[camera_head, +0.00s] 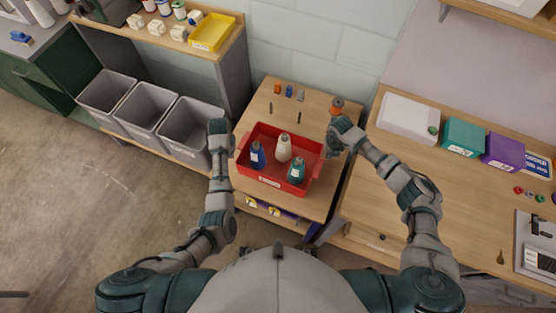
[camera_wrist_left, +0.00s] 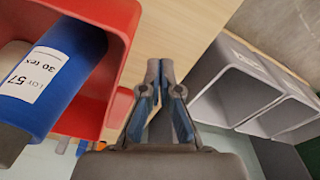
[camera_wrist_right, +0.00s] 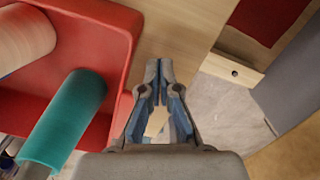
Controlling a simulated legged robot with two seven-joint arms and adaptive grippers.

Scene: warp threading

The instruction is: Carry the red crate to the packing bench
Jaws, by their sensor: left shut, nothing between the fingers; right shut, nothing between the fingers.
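The red crate (camera_head: 283,188) sits upright on a small wooden-topped stand and holds a blue, a white and a teal thread cone. Its wall also shows in the left wrist view (camera_wrist_left: 122,45) and the right wrist view (camera_wrist_right: 118,55). My left gripper (camera_wrist_left: 152,70) is shut and empty beside the crate's left end, apart from it. My right gripper (camera_wrist_right: 158,72) is shut and empty beside the crate's right end. In the head view both sets of fingertips are hard to make out. Which surface is the packing bench is not marked.
A wooden bench (camera_head: 385,205) with a white box (camera_head: 405,115), a teal box and a purple box stands right of the stand. Grey bins (camera_head: 190,130) stand to the left. A shelf with spools and a yellow tray (camera_head: 212,32) is behind them. Small spools lie behind the crate.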

